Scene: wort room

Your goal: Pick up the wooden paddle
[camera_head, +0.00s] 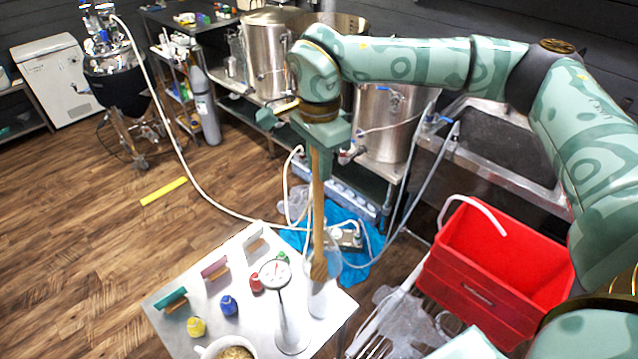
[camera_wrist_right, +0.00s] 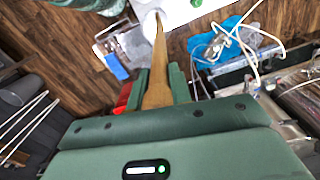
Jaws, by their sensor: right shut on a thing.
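My right gripper (camera_head: 318,152) is shut on the wooden paddle (camera_head: 318,215). The paddle hangs nearly upright below it, its broader end (camera_head: 319,268) down over the right part of the small metal table. That end overlaps a clear cylinder (camera_head: 318,300); I cannot tell if it is inside or in front of it. In the right wrist view the paddle (camera_wrist_right: 157,75) runs up from between the two green fingers (camera_wrist_right: 160,88) toward the white tabletop. My left gripper is not in view.
A red crate (camera_head: 490,260) stands to the right. Steel kettles (camera_head: 385,125) and a sink (camera_head: 505,140) lie behind. Hoses trail across the floor.

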